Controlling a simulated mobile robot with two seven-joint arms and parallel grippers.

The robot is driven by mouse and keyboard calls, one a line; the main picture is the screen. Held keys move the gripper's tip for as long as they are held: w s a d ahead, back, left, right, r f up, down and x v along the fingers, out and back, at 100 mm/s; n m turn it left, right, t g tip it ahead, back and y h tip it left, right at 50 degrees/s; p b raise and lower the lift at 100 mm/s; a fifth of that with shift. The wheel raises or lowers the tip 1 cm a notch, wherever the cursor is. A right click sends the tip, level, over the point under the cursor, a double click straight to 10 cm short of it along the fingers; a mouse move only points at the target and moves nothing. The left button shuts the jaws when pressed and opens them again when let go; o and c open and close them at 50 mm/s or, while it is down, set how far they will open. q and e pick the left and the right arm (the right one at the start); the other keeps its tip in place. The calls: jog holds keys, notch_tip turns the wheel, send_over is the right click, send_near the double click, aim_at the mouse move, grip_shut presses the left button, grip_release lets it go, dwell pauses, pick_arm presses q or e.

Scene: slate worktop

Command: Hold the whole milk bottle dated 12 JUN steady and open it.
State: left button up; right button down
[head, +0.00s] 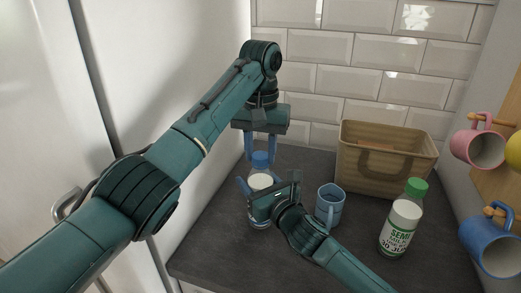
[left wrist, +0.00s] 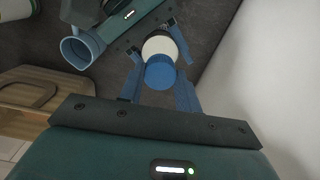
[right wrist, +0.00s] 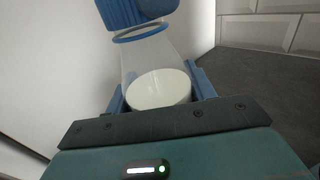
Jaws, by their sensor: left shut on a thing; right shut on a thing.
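A clear bottle of white milk (head: 259,183) with a blue cap (head: 260,159) stands upright on the dark worktop. Its label and date are hidden or unreadable. My right gripper (head: 264,192) is shut around the bottle's body from the side; the milk (right wrist: 158,90) shows between its fingers in the right wrist view. My left gripper (head: 261,152) comes down from above and is shut on the blue cap, which also shows in the left wrist view (left wrist: 160,73). A blue ring (right wrist: 140,33) circles the neck under the cap; I cannot tell whether cap and ring are apart.
A blue-grey mug (head: 329,207) stands close to my right gripper. A green-capped bottle marked SEMI (head: 401,222) stands to the right. A brown basket (head: 385,160) is at the back by the tiles. Pink (head: 477,147) and blue (head: 490,246) mugs hang at the right.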

pick_arm(q)
jog(key=n, duration=0.4)
jog(key=shift+n, duration=0.3)
jog(key=n, duration=0.6)
jog(key=shift+n, duration=0.3)
jog(key=n, duration=1.1)
jog(key=shift+r, duration=0.1)
jog(key=shift+r, duration=1)
jog(key=shift+r, duration=0.2)
